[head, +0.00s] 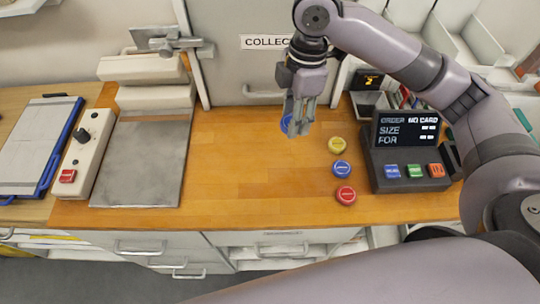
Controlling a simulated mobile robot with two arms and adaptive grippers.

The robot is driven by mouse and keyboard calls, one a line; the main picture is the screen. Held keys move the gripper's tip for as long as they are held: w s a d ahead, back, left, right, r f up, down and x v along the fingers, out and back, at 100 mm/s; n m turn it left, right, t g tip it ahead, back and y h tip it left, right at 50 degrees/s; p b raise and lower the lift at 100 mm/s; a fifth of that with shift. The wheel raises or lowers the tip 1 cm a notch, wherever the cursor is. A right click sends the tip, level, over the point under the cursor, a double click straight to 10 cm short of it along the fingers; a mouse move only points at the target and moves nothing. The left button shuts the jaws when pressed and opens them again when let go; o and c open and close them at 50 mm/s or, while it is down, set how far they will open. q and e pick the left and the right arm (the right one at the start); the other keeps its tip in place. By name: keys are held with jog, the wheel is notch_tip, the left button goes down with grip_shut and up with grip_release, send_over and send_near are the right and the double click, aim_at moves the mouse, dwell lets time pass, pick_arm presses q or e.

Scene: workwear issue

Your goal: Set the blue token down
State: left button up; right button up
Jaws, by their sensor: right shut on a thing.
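A blue token (286,123) is in my right gripper (299,125), held above the wooden counter (246,171) in front of the hatch labelled "COLLEC…". The gripper points down, and its fingers hide part of the token. To its right, a yellow token (337,145), another blue token (341,168) and a red token (346,195) lie on the counter in a row running toward the front edge. My left gripper does not show.
An order terminal (409,162) with a "NO CARD" screen and coloured buttons stands right of the tokens. A grey metal plate (142,163), a control box (84,155) and a blue clipboard (42,140) are on the left. The counter's middle is clear.

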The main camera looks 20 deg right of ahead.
jog(key=r+n, duration=0.1)
jog(key=n, duration=0.1)
jog(key=w+n, duration=0.1)
jog(key=n, duration=0.1)
jog(key=w+a+r+n, duration=0.1)
jog(key=n, duration=0.1)
jog(key=shift+r+n+g+h+p, duration=0.3)
jog(key=shift+r+n+g+h, duration=0.05)
jog(key=shift+n+g+h, duration=0.05)
jog(key=n, duration=0.2)
jog(key=n+p, duration=0.1)
jog(key=p, duration=0.1)
send_over(282, 159)
jog(key=f, duration=1.4)
jog(key=shift+w+f, duration=0.25)
notch_tip(282, 159, down, 4)
jog(key=shift+f+p, duration=0.1)
jog(key=shift+p, duration=0.35)
jog(key=shift+f, duration=0.2)
